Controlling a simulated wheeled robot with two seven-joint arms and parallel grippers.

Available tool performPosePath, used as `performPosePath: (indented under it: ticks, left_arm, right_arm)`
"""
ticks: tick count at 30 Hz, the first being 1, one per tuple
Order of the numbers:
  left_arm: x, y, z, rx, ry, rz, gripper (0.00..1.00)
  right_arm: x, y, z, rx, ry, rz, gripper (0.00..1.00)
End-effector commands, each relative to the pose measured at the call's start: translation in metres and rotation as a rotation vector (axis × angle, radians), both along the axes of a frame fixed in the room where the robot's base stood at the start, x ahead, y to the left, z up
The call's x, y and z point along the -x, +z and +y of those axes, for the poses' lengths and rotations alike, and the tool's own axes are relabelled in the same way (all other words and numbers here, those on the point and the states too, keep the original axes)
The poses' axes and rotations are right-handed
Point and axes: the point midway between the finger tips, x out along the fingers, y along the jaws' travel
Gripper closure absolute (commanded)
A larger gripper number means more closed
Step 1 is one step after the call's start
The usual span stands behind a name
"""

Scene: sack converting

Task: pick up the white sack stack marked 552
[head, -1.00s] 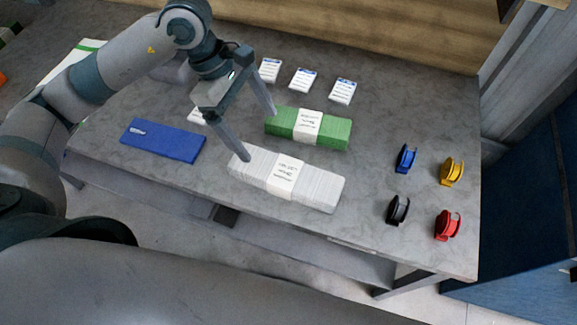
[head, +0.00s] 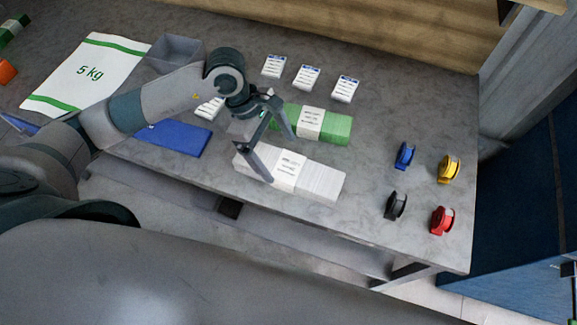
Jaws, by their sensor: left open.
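The white sack stack (head: 320,182) lies on the table near its front edge, with a pale paper band around its middle. The print on the band is too small to read. My left gripper (head: 281,159) is open and empty over the left half of the stack. Its near finger covers part of the white stack. Its far finger reaches toward the left end of the green stack (head: 336,128) behind. I cannot tell whether the near finger touches the white stack. My right gripper is not in view.
A blue folded item (head: 180,139) lies left of the stack. Several white label cards (head: 307,77) lie behind. Blue (head: 404,156), yellow (head: 449,169), black (head: 396,205) and red (head: 442,220) tape dispensers stand right. A grey bin (head: 172,50) and a "5 kg" sack (head: 90,72) are back left.

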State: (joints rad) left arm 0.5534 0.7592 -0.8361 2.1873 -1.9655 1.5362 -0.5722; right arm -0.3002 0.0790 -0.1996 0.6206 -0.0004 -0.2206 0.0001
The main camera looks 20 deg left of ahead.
Motion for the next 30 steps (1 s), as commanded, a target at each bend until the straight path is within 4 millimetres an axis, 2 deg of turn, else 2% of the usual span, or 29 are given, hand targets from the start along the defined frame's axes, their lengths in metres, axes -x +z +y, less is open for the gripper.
performPosePath:
  ticks: [1,7,20,25,30]
  left_arm:
    - [0.001,-0.005,-0.003,0.000,0.001,0.004,0.12]
    - [0.001,-0.022,-0.009,0.000,0.001,0.000,0.12]
    - [0.001,-0.025,-0.011,-0.001,0.001,0.000,0.12]
    - [0.001,-0.034,-0.016,0.001,0.001,0.003,0.12]
    - [0.001,-0.051,-0.024,0.001,0.002,0.004,0.12]
  right_arm:
    - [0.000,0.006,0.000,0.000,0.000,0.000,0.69]
    - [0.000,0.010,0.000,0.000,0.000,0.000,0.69]
    - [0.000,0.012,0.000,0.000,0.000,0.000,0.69]
    - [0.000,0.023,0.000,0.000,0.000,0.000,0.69]
    - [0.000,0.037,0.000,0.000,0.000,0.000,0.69]
